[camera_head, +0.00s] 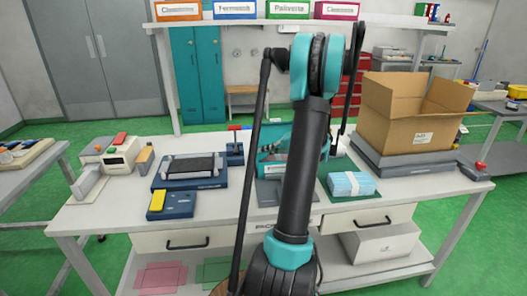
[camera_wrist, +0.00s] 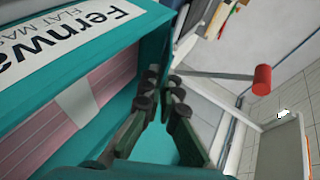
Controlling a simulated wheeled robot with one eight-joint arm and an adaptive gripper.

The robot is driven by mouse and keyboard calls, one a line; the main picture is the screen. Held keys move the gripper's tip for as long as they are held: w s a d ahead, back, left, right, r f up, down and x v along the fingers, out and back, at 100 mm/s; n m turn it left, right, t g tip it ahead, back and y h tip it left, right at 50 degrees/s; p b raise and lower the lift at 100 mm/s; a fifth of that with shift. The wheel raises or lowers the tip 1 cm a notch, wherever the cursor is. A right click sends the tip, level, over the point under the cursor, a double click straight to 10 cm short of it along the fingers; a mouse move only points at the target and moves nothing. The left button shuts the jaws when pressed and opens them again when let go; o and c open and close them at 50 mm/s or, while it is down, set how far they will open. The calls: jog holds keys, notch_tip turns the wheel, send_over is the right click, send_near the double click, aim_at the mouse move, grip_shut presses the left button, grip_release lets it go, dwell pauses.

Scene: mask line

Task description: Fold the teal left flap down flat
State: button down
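The teal box (camera_wrist: 150,35) fills the left of the wrist view, with a white label and a banded stack of pink masks (camera_wrist: 100,90) inside. In the head view the teal box (camera_head: 270,150) stands mid-table, largely hidden behind my arm. My gripper (camera_wrist: 162,80) is at the box's edge in the wrist view, its dark fingers a narrow gap apart. A teal panel (camera_wrist: 165,145) shows between and below the fingers; I cannot tell whether it is the left flap or a wall, or whether the fingers touch it.
A blue mask bundle (camera_head: 352,185) lies right of the box, and an open cardboard carton (camera_head: 395,135) stands at the right. A dark tray fixture (camera_head: 190,168) and a sealer-like machine (camera_head: 118,155) stand at the left. The table's front strip is mostly clear.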

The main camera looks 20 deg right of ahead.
jog(key=shift+d+f+y, duration=0.1)
jog(key=shift+f+y, duration=0.1)
jog(key=shift+y, duration=0.3)
jog(key=c, duration=1.8)
grip_release()
notch_tip(320, 180, up, 10)
